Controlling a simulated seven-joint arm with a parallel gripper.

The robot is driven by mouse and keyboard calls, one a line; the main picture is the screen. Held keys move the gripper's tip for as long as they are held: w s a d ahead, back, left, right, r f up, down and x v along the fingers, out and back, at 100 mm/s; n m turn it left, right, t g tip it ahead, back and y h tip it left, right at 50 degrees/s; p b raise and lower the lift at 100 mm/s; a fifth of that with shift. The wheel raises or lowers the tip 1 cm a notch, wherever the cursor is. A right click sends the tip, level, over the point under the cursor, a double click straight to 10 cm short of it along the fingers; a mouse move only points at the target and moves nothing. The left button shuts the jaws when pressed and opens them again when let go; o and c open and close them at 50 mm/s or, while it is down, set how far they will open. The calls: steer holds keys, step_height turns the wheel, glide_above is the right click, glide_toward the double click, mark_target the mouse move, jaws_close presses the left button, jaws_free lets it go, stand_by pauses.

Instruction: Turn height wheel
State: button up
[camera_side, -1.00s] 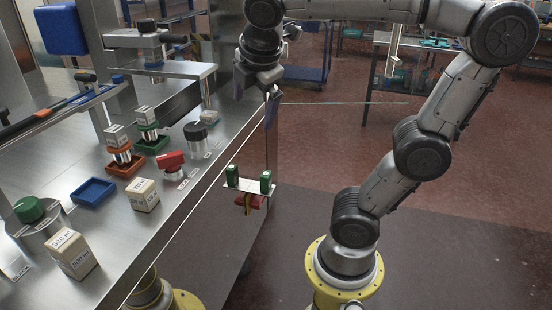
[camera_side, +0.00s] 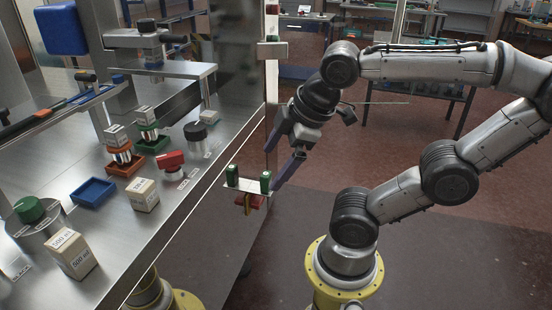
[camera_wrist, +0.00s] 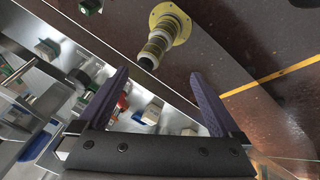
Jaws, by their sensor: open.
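No label for the height wheel is readable, so I cannot tell which part it is. Round knobs in the side view are a black one (camera_side: 146,25) on top of the raised head, a black-topped one (camera_side: 195,132) on a clear cylinder, and a green one (camera_side: 29,209) at the front left. A red handle (camera_side: 171,161) stands on the bench. My gripper (camera_side: 272,169) is open and empty, outside the bench's right edge, close to the bracket with two green posts. In the wrist view my gripper (camera_wrist: 158,73) has nothing between its fingers.
The bracket (camera_side: 246,187) juts from the bench front with red and yellow parts below. On the steel bench are an orange tray (camera_side: 113,170), a green tray (camera_side: 154,145), a blue tray (camera_side: 80,202) and boxes (camera_side: 145,195) (camera_side: 72,254).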

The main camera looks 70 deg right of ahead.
step_height(320, 180, up, 5)
steer(key=n+t+h, duration=0.1)
steer(key=n+h, duration=0.4)
steer(key=n, duration=1.7)
glide_above(195, 126)
steer(key=s+a, duration=0.6)
steer(key=s, duration=0.1)
steer(key=x, duration=1.3)
steer(key=shift+w+d+f, duration=0.15)
steer(key=shift+w, duration=0.1)
steer(key=c, duration=1.3)
